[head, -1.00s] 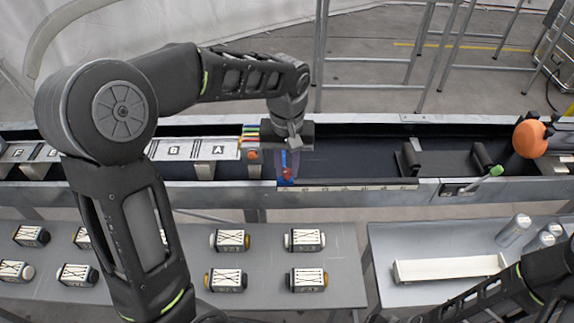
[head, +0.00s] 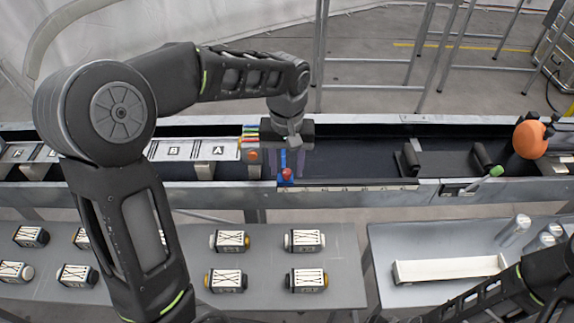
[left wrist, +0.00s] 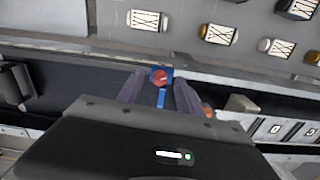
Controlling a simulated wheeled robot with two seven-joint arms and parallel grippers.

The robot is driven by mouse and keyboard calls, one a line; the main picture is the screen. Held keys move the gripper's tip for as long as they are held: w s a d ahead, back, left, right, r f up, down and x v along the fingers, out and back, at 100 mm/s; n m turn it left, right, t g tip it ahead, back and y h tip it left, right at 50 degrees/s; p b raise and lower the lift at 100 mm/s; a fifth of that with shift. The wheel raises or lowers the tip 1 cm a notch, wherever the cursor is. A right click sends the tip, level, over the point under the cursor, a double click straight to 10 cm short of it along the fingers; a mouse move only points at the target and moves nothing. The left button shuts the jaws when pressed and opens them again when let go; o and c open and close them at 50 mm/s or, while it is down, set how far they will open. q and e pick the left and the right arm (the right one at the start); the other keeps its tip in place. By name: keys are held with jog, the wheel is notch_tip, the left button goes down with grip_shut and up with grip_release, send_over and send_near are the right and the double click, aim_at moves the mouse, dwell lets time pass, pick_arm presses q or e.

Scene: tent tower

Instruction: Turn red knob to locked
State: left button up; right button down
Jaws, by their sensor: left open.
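The red knob (head: 287,175) sits on a small blue base at the front edge of the dark trough, below my left gripper in the head view. In the left wrist view the red knob (left wrist: 160,77) shows on its blue plate, just beyond and between the two fingertips. My left gripper (left wrist: 160,88) is open, with one finger on each side of the knob's line. In the head view my left gripper (head: 291,165) points down by the knob, and a blue strip shows there. I cannot tell whether the fingers touch the knob. My right gripper is not seen.
An orange ball-like knob (head: 530,139) and a green-tipped lever (head: 495,171) are at the right of the trough. White lettered tiles (head: 175,150) lie at its left. Several marked blocks (head: 304,240) stand on the lower table, and a white tray (head: 447,267) lies at right.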

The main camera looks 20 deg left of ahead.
aim_at(287, 171)
pick_arm(q)
notch_tip(287, 171, up, 7)
jog(key=shift+r+b, duration=0.2)
jog(key=shift+b, duration=0.1)
jog(key=shift+d, duration=0.1)
